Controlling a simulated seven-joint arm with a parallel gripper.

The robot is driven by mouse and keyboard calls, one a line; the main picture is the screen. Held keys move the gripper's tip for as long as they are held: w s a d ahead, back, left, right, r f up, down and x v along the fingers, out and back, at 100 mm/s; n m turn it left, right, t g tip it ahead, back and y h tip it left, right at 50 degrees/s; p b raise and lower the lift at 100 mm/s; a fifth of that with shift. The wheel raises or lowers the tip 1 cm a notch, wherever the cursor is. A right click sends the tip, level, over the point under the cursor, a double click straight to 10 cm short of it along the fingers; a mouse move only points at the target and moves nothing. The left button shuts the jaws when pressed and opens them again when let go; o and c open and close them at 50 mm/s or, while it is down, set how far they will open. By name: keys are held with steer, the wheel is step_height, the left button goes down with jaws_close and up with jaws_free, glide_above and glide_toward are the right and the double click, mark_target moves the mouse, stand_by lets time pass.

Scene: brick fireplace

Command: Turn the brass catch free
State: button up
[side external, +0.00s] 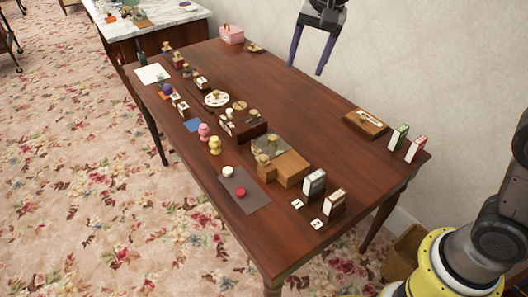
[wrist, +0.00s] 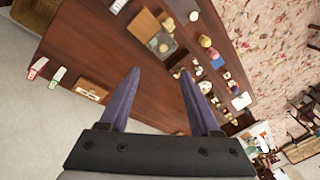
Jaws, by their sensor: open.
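My gripper (side external: 307,67) is open and empty, high above the far right part of the dark wooden table (side external: 310,105). In the wrist view my gripper (wrist: 159,74) shows two purple fingers spread wide, with nothing between them. A flat wooden block (side external: 366,123) with a pale plate and small dark and metallic details lies by the table's right edge; it also shows in the wrist view (wrist: 92,91). A light wooden box (side external: 292,168) has a glassy panel and brass-coloured knob beside it. The details are too small to tell which part is the brass catch.
Green (side external: 399,137) and red (side external: 415,149) boxes stand at the right corner. A grey mat (side external: 247,202) bears white and red round pieces. Many small items line the left side; the table's right side is mostly clear.

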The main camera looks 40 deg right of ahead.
steer(key=w+a+f+g, duration=0.2)
steer(key=w+a+f, duration=0.3)
steer(key=f, duration=0.4)
glide_toward(264, 157)
steer(key=shift+n+g, duration=0.3)
steer(key=shift+g, duration=0.1)
steer(key=f, duration=0.8)
steer(key=shift+w+a+f, duration=0.1)
steer(key=shift+w+a, duration=0.05)
steer(key=shift+w, duration=0.2)
steer(key=shift+c, duration=0.3)
jaws_close()
